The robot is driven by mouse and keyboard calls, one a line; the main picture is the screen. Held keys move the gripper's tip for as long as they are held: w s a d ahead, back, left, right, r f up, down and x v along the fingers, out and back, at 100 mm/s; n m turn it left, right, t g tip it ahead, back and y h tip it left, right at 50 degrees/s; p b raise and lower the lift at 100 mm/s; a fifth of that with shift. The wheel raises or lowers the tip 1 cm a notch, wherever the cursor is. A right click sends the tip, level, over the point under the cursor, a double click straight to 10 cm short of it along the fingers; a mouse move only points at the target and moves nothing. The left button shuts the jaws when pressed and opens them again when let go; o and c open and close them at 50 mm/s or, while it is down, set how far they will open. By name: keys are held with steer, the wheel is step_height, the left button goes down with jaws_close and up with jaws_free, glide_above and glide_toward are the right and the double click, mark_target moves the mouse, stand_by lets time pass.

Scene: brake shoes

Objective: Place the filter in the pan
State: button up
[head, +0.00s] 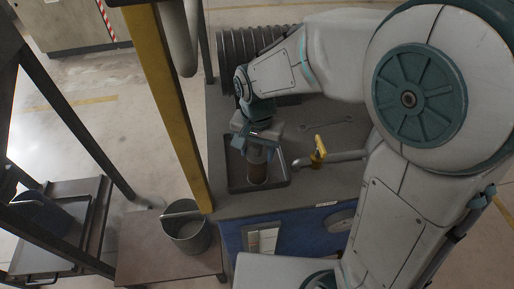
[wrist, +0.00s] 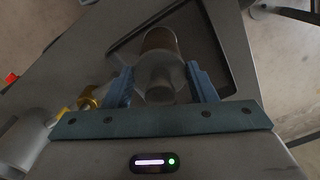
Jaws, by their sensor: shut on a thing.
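The filter (head: 257,168) is a brownish cylinder with a pale upper end, and it stands roughly upright in the head view. My gripper (head: 260,141) is above it, with its blue fingers closed on the pale end. In the wrist view the filter (wrist: 159,70) sits between the two fingers (wrist: 165,88). The pan (head: 283,181) is a dark, shallow rectangular tray on the grey worktop. The filter appears within the pan's outline in both views; I cannot tell whether it touches the pan's floor. The pan also shows in the wrist view (wrist: 207,42).
A yellow-handled valve (head: 319,147) on a grey pipe stands just right of the pan. A wrench (head: 327,123) and a ribbed grey cylinder (head: 232,47) lie farther back. A yellow post (head: 168,95) rises left of the worktop. A metal bucket (head: 188,235) stands lower left.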

steer(key=shift+f, duration=0.15)
steer(key=o, duration=1.4)
steer(key=shift+o, duration=0.2)
step_height(320, 180, up, 12)
steer(key=s+d+f+n+t, duration=0.1)
steer(key=s+d, duration=0.3)
steer(key=d, duration=0.5)
steer(key=s+d+f+n+t, duration=0.1)
steer(key=s+d+f+t, duration=0.1)
steer(key=d, duration=0.8)
steer(key=s+f, duration=0.1)
steer(key=s, duration=0.1)
steer(key=shift+s+n, duration=0.3)
steer(key=shift+s, duration=0.1)
steer(key=shift+d, duration=0.1)
